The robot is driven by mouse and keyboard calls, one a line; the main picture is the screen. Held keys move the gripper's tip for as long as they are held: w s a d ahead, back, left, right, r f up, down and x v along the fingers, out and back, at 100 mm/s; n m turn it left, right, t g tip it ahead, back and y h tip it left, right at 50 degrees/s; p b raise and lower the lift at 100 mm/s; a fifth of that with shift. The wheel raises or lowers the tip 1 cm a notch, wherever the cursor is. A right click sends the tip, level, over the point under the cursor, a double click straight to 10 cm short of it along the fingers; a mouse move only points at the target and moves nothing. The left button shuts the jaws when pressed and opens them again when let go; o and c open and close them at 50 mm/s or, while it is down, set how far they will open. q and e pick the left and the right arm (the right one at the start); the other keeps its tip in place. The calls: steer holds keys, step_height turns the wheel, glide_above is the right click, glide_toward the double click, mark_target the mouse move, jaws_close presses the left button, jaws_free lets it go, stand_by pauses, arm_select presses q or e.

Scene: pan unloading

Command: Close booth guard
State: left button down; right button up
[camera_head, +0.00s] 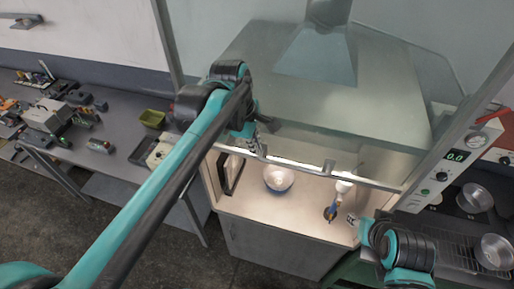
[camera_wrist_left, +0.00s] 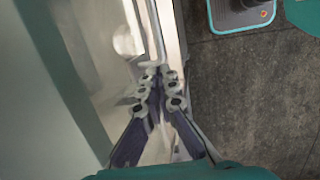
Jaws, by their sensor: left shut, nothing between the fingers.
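The booth guard (camera_head: 345,115) is a clear panel in a metal frame on the booth. Its lower metal edge (camera_head: 300,163) is above the lit work surface, leaving an open gap below it. My left gripper (camera_head: 258,145) is at the left end of that edge, partly hidden by its own wrist. In the left wrist view my left gripper (camera_wrist_left: 155,80) is shut and empty, its tips beside a thin metal bar (camera_wrist_left: 155,35); I cannot tell if they touch.
Metal pans (camera_head: 475,197) and a control panel (camera_head: 455,157) are at right.

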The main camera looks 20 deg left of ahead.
arm_select(q)
steer(key=shift+x, duration=1.3)
steer(key=s+a+f+b+x, duration=0.1)
steer(key=s+a+b+x, duration=0.1)
steer(key=b+x, duration=0.9)
steer(key=s+a+b+x, duration=0.2)
steer(key=s+b+x, duration=0.2)
steer(key=b+x, duration=0.7)
steer(key=s+a+f+b+x, duration=0.1)
steer(key=b+x, duration=1)
steer(key=x, duration=1.3)
steer(key=shift+s+a+f+b, duration=0.4)
steer(key=shift+s+a, duration=0.25)
steer(key=shift+s, duration=0.4)
steer(key=shift+f, duration=0.15)
